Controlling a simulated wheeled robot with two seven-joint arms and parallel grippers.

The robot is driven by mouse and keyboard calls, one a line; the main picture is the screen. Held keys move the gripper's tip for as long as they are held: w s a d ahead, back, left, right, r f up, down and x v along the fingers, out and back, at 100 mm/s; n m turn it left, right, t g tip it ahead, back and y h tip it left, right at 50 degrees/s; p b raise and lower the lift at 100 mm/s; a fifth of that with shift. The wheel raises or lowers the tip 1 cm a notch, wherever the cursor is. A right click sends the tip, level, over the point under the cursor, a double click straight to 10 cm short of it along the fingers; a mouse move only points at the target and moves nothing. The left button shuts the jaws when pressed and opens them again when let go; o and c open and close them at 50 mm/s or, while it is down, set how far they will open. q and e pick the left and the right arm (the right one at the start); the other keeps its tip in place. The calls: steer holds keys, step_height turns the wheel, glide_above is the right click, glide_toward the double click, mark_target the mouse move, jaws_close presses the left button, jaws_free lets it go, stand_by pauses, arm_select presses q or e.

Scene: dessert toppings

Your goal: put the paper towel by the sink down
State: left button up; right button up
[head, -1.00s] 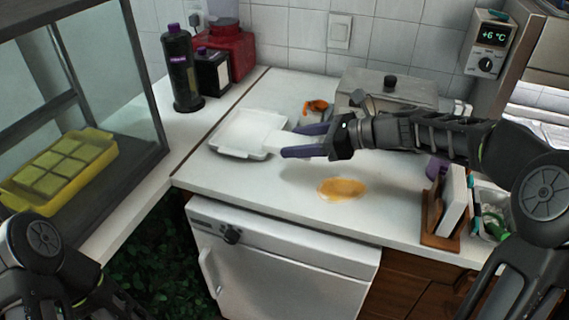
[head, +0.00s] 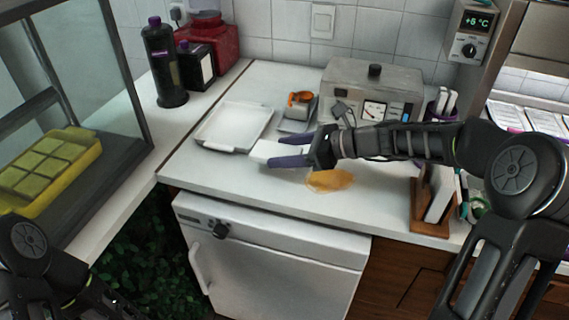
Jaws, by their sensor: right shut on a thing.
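The white paper towel (head: 264,151) sticks out to the left from my right gripper (head: 292,152), whose purple fingers are shut on it. The towel is over the white counter, just right of the front corner of a white tray (head: 233,128). I cannot tell whether it touches the counter. An orange-brown spill (head: 331,180) lies on the counter below and right of the gripper. No sink can be made out clearly. Only dark links of my left arm show at the lower left; its fingers are not visible.
A metal device with a dial (head: 371,92) and an orange-topped dispenser (head: 300,103) stand behind my right gripper. A wooden rack (head: 430,205) stands at the right. A dark bottle (head: 164,65) is at the back left. The counter's front left is clear.

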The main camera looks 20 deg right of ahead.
mark_target(285, 172)
steer(key=shift+f, duration=0.1)
steer(key=shift+f, duration=1.8)
steer(key=shift+f+b, duration=0.15)
steer(key=shift+b, duration=0.15)
steer(key=o, duration=1.3)
